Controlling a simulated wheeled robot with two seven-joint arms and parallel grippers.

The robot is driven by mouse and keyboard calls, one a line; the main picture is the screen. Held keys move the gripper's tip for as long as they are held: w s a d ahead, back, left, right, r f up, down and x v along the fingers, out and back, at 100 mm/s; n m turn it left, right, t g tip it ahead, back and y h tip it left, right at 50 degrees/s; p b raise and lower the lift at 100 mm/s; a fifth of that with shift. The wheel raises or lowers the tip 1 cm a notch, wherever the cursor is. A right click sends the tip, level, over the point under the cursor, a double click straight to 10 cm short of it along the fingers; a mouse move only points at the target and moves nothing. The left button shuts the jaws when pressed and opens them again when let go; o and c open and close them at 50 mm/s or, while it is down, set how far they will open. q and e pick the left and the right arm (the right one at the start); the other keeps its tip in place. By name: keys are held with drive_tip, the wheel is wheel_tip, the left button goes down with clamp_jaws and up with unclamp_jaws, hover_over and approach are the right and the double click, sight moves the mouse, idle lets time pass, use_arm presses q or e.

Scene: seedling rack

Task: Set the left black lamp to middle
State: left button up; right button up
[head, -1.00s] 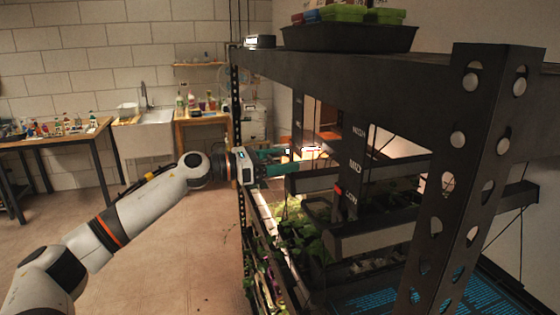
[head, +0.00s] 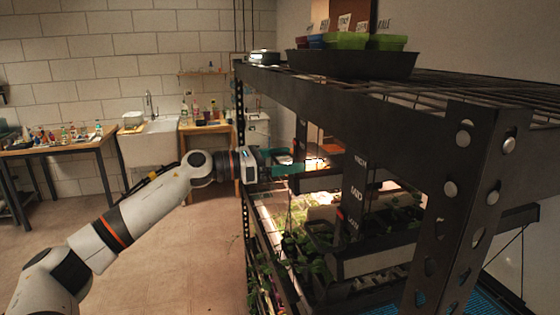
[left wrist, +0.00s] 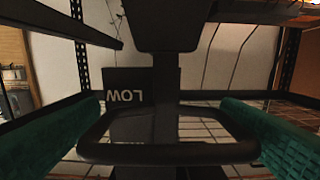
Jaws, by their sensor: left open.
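My left gripper (head: 304,162) is stretched out to the rack, its green fingers spread. In the left wrist view its fingers (left wrist: 162,118) stand one on each side of a black loop handle (left wrist: 165,153) on a dark upright piece. The handle lies between them and is not gripped. A plate reading LOW (left wrist: 128,97) appears upside down behind it. The left lamp's body is mostly hidden in the head view. A nearer post (head: 354,190) is marked HIGH, MID and LOW, with a red mark by LOW. My right gripper is not in view.
The rack's heavy black top beam (head: 340,108) runs above the gripper, with a perforated corner post (head: 470,190) at right. A black tray (head: 350,64) of pots stands on top. A nearer lamp (head: 370,262) and seedlings (head: 300,245) lie below. Open floor is at left.

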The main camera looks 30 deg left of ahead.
use_arm(q)
drive_tip(key=b+v, duration=0.9)
drive_tip(key=v, duration=0.3)
idle(0.3)
